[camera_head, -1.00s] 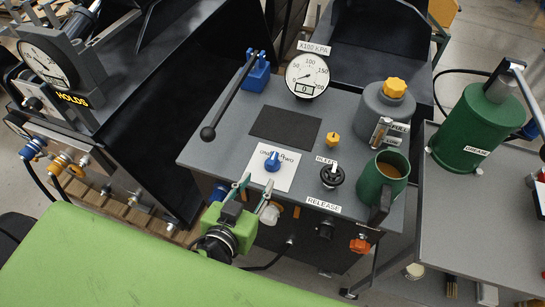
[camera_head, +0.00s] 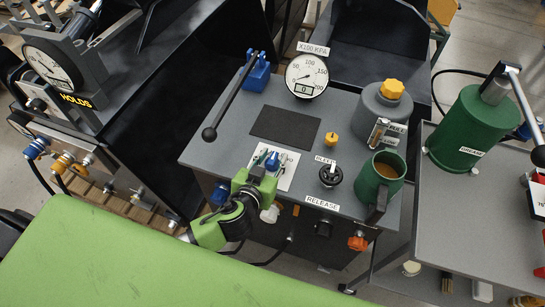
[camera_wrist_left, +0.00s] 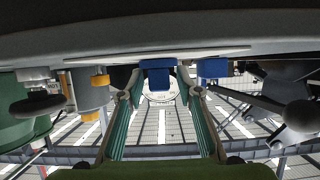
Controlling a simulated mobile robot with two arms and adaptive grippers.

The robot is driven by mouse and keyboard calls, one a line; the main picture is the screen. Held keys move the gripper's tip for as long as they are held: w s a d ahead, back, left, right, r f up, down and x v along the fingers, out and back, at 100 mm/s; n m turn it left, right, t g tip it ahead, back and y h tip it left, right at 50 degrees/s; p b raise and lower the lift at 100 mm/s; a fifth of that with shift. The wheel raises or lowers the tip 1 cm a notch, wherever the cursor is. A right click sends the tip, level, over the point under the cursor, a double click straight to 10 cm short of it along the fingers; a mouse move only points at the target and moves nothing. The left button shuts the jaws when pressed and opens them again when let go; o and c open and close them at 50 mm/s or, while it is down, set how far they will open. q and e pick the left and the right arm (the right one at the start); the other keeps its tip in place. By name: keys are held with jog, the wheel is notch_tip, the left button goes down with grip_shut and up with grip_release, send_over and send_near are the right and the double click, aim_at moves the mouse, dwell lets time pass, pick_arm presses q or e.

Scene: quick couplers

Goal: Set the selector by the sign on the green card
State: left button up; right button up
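The selector is a blue knob (camera_head: 272,163) on a white plate (camera_head: 287,174) on the grey bench top. The plate's lettering is partly covered and too small to read. My left gripper (camera_head: 267,160) is at the front edge of the plate, its fingers near the knob. In the left wrist view the green fingers (camera_wrist_left: 159,97) are apart, and the blue knob (camera_wrist_left: 158,77) shows between and beyond them. I cannot tell whether they touch it. I see no green card that I can make out. My right gripper is not in view.
A black lever (camera_head: 232,97), a gauge (camera_head: 307,76) and a dark pad (camera_head: 285,127) are behind the knob. A yellow knob (camera_head: 331,138), a black knob (camera_head: 331,175) and a green mug (camera_head: 379,180) stand to its right. A RELEASE label (camera_head: 322,203) is on the front edge.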

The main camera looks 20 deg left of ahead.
pick_arm(q)
jog(key=shift+c, duration=0.5)
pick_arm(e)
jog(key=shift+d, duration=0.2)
pick_arm(q)
grip_shut()
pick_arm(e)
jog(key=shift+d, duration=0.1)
